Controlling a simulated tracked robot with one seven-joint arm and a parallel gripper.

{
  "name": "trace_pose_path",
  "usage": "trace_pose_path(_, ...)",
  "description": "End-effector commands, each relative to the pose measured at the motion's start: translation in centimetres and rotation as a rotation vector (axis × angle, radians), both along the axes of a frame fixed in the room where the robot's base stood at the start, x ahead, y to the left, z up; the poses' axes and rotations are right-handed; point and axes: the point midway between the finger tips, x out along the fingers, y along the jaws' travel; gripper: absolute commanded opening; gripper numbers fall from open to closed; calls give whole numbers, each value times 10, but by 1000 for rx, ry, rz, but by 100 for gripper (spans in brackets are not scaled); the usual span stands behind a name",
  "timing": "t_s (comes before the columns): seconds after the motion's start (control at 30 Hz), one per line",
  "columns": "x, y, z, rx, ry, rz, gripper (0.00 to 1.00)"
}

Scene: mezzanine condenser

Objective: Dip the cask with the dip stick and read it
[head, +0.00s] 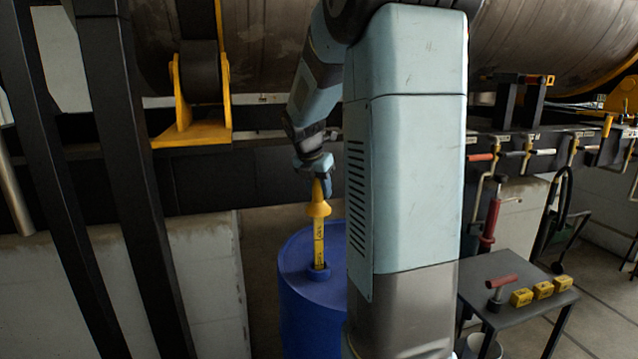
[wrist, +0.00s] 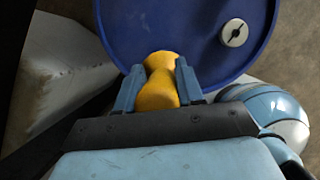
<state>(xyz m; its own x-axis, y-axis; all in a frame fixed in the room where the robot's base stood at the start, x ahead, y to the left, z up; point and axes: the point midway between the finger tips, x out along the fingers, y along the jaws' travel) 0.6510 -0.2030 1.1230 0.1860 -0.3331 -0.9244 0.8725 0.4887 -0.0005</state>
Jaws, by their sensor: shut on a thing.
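The blue cask (head: 300,297) stands upright on the floor, partly hidden behind my arm column. The yellow dip stick (head: 319,238) is upright over the cask, its lower end inside the raised blue opening on the cask's top. My gripper (head: 324,184) is above the cask and shut on the stick's yellow handle. In the wrist view, the two fingers (wrist: 154,88) press on both sides of the dip stick's handle (wrist: 157,84), with the blue cask top (wrist: 190,35) below. The stick's dark marks are too small to read, and its lower end is hidden inside the cask.
A grey metal cap (wrist: 234,33) sits on the cask top. A dark table (head: 510,275) at the right holds a red-handled tool (head: 499,290) and yellow blocks (head: 543,290). Black posts (head: 130,170) stand at the left, and a large metal cylinder (head: 270,40) lies behind.

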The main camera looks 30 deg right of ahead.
Motion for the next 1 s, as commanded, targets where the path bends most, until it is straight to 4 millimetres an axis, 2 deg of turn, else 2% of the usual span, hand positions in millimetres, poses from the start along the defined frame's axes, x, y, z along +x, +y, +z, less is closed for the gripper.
trace_pose_path(1.0, 0, 0, -58, 0, 1, 0, 0)
